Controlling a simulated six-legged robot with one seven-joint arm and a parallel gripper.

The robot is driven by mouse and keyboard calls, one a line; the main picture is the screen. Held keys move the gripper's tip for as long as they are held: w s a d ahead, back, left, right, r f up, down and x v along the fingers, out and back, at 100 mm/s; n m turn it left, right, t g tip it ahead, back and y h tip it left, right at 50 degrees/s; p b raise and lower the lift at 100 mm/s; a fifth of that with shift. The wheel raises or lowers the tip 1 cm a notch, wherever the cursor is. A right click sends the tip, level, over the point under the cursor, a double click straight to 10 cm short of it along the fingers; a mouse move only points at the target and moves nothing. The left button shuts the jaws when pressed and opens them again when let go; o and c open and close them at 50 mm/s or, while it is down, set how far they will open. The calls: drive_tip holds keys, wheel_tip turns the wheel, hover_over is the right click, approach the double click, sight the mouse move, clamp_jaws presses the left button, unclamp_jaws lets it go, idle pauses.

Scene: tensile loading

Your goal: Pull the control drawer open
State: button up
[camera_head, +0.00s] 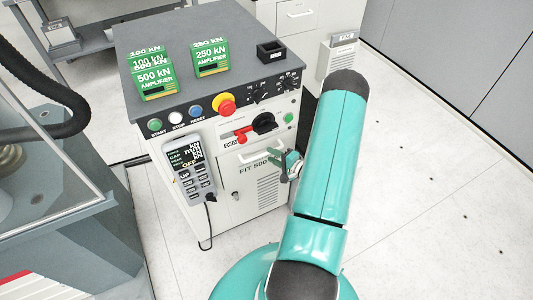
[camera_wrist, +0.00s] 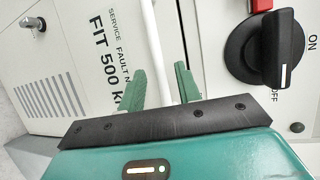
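The control cabinet (camera_head: 225,205) stands in the middle of the head view. Its drawer front (camera_head: 228,157) is below the row of buttons and above the "FIT 500" panel, and looks shut. A white bar handle (camera_head: 255,157) crosses this front; it shows as a long bar in the wrist view (camera_wrist: 154,45). My gripper (camera_head: 289,164) is at the cabinet front, by the right end of the handle. In the wrist view my gripper (camera_wrist: 159,88) has its two green fingers apart, one on each side of the bar, with visible gaps. My arm hides part of the cabinet's right side.
A handheld controller (camera_head: 188,168) with a cable hangs at the cabinet's left. Amplifier blocks (camera_head: 211,58) stand on top. The floor (camera_head: 420,170) at right is clear.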

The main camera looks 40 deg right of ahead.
sight(267, 153)
drive_tip(key=shift+x, duration=1.75)
drive_tip(key=shift+c, duration=0.4)
clamp_jaws()
drive_tip(key=shift+s+a, duration=0.1)
